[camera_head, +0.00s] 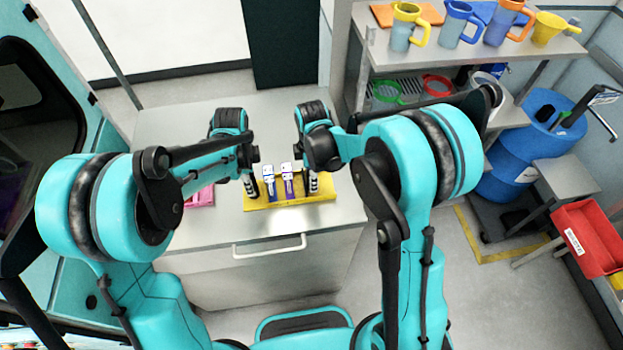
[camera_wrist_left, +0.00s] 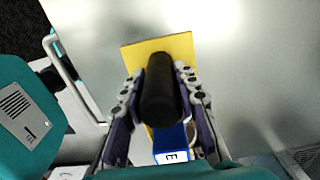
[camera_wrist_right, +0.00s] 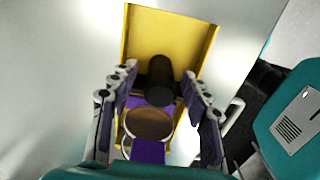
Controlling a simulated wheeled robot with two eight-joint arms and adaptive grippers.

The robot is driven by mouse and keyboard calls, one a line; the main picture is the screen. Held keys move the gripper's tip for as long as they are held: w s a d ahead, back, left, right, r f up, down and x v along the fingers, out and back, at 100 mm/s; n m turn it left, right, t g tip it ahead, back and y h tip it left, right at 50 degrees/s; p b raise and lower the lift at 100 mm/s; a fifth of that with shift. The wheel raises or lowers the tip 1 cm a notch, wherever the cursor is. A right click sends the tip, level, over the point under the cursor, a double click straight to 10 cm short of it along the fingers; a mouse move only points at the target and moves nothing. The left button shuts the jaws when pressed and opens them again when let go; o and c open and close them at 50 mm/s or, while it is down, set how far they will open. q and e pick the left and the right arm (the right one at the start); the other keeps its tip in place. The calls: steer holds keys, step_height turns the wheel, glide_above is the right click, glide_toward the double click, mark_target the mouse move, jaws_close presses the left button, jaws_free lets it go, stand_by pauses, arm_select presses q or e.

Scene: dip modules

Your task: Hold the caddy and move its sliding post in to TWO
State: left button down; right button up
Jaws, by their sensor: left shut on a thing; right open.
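The yellow caddy (camera_head: 292,201) lies on the grey cabinet top. A blue piece (camera_head: 271,188) and a purple piece (camera_head: 288,186), both with white labels, stand in it side by side. My left gripper (camera_head: 251,188) is shut on a black upright post (camera_wrist_left: 160,92) at the caddy's left end; the blue piece (camera_wrist_left: 172,145) shows beside it. My right gripper (camera_head: 313,184) is open at the right end, its fingers on either side of a black post (camera_wrist_right: 160,80) and a brown round top (camera_wrist_right: 148,123). I cannot tell whether they touch. Any position marks are unreadable.
A pink item (camera_head: 203,196) lies left of the caddy, partly hidden by my left arm. A shelf (camera_head: 470,55) with several jugs stands at the back right. The cabinet top (camera_head: 175,120) behind the caddy is mostly clear.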

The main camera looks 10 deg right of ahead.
steer(key=shift+f, duration=0.85)
jaws_close()
steer(key=shift+a, duration=1.35)
jaws_free()
step_height(320, 180, up, 12)
